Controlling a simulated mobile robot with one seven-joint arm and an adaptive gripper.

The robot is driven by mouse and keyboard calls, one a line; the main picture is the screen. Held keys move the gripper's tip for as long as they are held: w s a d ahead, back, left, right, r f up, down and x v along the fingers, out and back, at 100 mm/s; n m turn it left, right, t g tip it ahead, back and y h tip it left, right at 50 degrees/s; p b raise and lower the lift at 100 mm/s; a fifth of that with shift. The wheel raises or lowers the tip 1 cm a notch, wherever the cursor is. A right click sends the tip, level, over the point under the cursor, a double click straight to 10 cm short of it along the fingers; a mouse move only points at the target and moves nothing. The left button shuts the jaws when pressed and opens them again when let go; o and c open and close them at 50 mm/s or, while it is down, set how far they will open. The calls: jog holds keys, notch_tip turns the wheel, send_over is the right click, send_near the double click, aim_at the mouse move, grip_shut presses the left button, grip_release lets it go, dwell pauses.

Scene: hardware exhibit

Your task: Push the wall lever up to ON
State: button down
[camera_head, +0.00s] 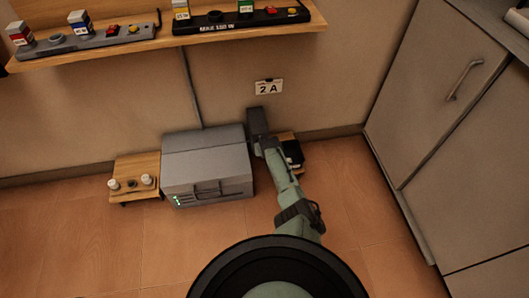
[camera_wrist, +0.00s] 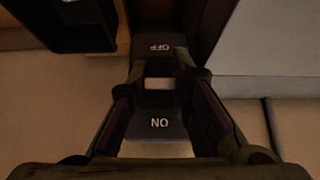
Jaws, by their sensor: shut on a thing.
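The dark wall switch plate (camera_wrist: 158,125) fills the middle of the wrist view, with upside-down letters OFF near the top and ON near the bottom. My gripper (camera_wrist: 165,88) has one finger on each side of the middle of the plate, shut on the wall lever there. A pale rectangle shows between the fingers; the lever's exact shape and position are hard to make out. In the head view, the dark switch (camera_head: 256,121) is low on the wall, left of and below the "2 A" sign (camera_head: 268,86), with my gripper (camera_head: 264,145) at it.
A grey box (camera_head: 207,170) stands close left of my arm. A black block (camera_head: 293,152) on a wooden board is close on the right. Another wooden board (camera_head: 135,179) with knobs is further left. A shelf (camera_head: 160,38) overhangs, and cabinets (camera_head: 430,90) stand at right.

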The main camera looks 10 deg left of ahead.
jog(key=shift+w+r+g+b, duration=0.2)
jog(key=shift+r+g+b, duration=0.05)
jog(key=shift+g+b, duration=0.15)
dwell(0.3)
jog(key=c, duration=1.4)
grip_release()
jog(key=shift+c, duration=0.2)
jog(key=v, duration=1.2)
jog(key=shift+a, duration=0.2)
jog(key=shift+w+r, duration=0.1)
